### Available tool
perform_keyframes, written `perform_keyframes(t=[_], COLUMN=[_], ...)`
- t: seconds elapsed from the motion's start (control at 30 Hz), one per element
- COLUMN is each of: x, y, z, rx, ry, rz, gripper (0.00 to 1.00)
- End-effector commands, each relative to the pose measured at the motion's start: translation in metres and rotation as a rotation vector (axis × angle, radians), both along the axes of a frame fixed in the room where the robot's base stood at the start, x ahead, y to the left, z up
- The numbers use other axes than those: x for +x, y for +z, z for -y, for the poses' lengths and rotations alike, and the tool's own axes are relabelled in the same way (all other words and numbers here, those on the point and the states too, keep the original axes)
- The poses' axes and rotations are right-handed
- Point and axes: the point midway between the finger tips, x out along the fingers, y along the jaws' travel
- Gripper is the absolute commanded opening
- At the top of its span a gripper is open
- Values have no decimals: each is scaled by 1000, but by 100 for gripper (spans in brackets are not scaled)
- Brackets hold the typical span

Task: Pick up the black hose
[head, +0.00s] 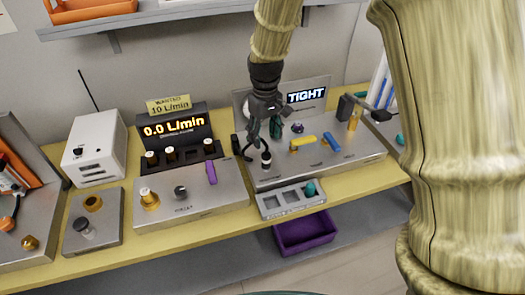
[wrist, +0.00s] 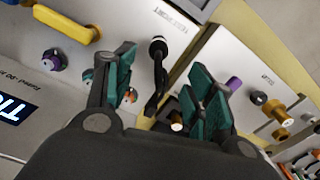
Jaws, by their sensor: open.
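The black hose (wrist: 157,75) shows in the wrist view as a short curved dark tube standing off the grey panel, with a round black end at its top. In the head view the hose (head: 247,150) is at the left part of the panel marked TIGHT, just left of and below my gripper. My gripper (head: 264,130) has dark green fingertips and hangs over this panel. In the wrist view the gripper (wrist: 160,66) is open, with the hose between its spread fingers and no clear contact. The lower end of the hose is partly hidden.
A yellow handle (head: 303,143), a blue handle (head: 331,141) and a purple knob (head: 297,127) stand right of my gripper. A flow panel (head: 205,190) with knobs and a purple lever is to the left. A grey tray (head: 290,201) sits in front, above a purple bin (head: 305,235).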

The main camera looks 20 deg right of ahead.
Motion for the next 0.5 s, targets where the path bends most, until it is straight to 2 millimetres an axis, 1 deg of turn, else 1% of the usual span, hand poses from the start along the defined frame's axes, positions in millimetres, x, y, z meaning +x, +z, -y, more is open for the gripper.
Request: perform_keyframes(t=[0.13, 0.33, 0.5], x=[-1, -2, -2], y=[-10, -36, -51], z=[1, 4, 4], rx=[0, 0, 0], ry=[-2, -4, -5], rz=[-4, -4, -2], gripper=[55, 55, 55])
